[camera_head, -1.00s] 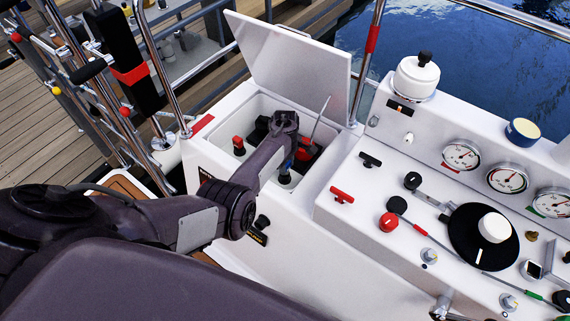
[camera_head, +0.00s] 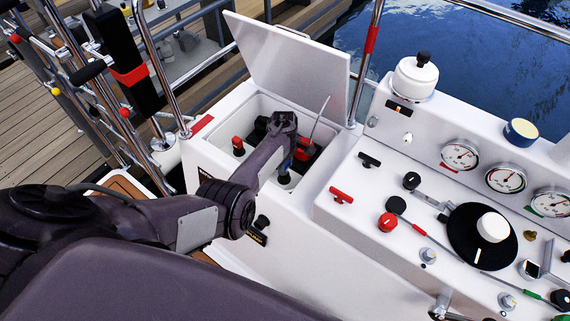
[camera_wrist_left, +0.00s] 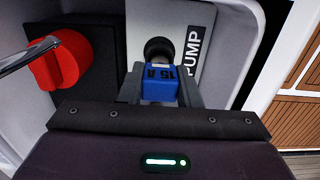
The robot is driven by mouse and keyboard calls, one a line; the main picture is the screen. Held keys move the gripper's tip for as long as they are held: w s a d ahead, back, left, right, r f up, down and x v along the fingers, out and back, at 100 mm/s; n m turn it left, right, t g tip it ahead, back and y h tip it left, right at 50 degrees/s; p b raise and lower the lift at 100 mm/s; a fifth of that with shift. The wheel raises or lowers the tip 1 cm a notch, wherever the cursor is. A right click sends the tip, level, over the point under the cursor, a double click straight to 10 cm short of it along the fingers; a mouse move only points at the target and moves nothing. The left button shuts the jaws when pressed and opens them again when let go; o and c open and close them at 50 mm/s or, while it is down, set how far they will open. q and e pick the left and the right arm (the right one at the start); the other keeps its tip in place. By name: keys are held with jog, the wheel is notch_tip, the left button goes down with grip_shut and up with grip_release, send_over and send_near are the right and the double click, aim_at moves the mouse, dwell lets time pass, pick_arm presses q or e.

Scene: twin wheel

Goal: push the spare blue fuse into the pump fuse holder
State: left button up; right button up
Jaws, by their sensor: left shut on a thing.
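In the left wrist view a blue fuse (camera_wrist_left: 159,84) marked "15 A" sits between the two fingers of my left gripper (camera_wrist_left: 160,92), which is shut on it. Just beyond the fuse is the round black pump fuse holder (camera_wrist_left: 158,49), beside a plate (camera_wrist_left: 194,45) lettered "PUMP". The fuse lines up with the holder and overlaps its lower edge in the picture; I cannot tell whether it is inside. In the head view my left gripper (camera_head: 287,160) reaches down into the open white locker (camera_head: 262,103), and my arm hides part of it. My right gripper is not in view.
A red rotary knob (camera_wrist_left: 62,60) on a black block is left of the fuse in the wrist view. The locker's raised lid (camera_head: 290,65) stands behind my arm. The console (camera_head: 370,205) with knobs and gauges lies to the right.

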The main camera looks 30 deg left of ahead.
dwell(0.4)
pick_arm(q)
jog(key=shift+a+f+b, duration=0.1)
jog(key=shift+f+b, duration=1.15)
jog(key=shift+f, duration=0.2)
jog(key=o, duration=1.1)
jog(key=shift+s+f, duration=0.1)
jog(key=shift+c, duration=0.2)
